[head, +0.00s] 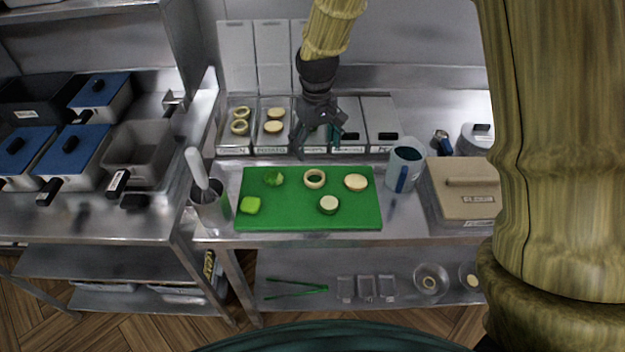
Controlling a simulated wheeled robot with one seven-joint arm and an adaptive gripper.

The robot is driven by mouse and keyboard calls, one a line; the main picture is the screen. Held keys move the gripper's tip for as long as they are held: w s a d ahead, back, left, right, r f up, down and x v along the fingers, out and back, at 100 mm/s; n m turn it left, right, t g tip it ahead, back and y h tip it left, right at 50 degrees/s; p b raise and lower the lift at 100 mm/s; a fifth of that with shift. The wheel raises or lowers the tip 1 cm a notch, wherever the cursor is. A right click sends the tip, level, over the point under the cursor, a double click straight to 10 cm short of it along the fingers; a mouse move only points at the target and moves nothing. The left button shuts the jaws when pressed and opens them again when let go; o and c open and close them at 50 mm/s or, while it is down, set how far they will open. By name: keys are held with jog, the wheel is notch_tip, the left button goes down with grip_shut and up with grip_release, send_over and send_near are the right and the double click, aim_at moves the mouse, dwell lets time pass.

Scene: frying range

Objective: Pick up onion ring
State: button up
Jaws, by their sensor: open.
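An onion ring (315,179), pale and round with an open centre, lies on the green cutting board (285,217) near its back middle. More onion rings (240,119) lie in the leftmost labelled bin at the back of the counter. My gripper (318,146) is open and appears empty. It hangs pointing down in front of the labelled bins, higher in the picture than the ring on the board. It hides part of the middle bins. I cannot tell its exact height above the counter.
Also on the board are a green leafy piece (273,178), a green block (250,205), a pale disc (356,182) and a green-sided round slice (328,204). A utensil pot (210,208) stands left, a pitcher (405,165) and a beige box (462,192) right.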

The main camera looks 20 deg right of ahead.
aim_at(315, 174)
notch_tip(315, 174, down, 5)
jog(key=shift+r+p, duration=0.2)
jog(key=shift+p, duration=0.55)
jog(key=shift+s+a+f+p, duration=0.15)
jog(key=shift+f+p, duration=0.5)
jog(key=shift+f, duration=0.35)
jog(key=shift+s+f+p, duration=0.15)
jog(key=shift+f+p, duration=0.45)
jog(key=shift+f, duration=0.35)
jog(key=shift+f+p, duration=0.3)
jog(key=shift+f, duration=0.85)
jog(key=shift+c, duration=0.2)
jog(key=c, duration=0.8)
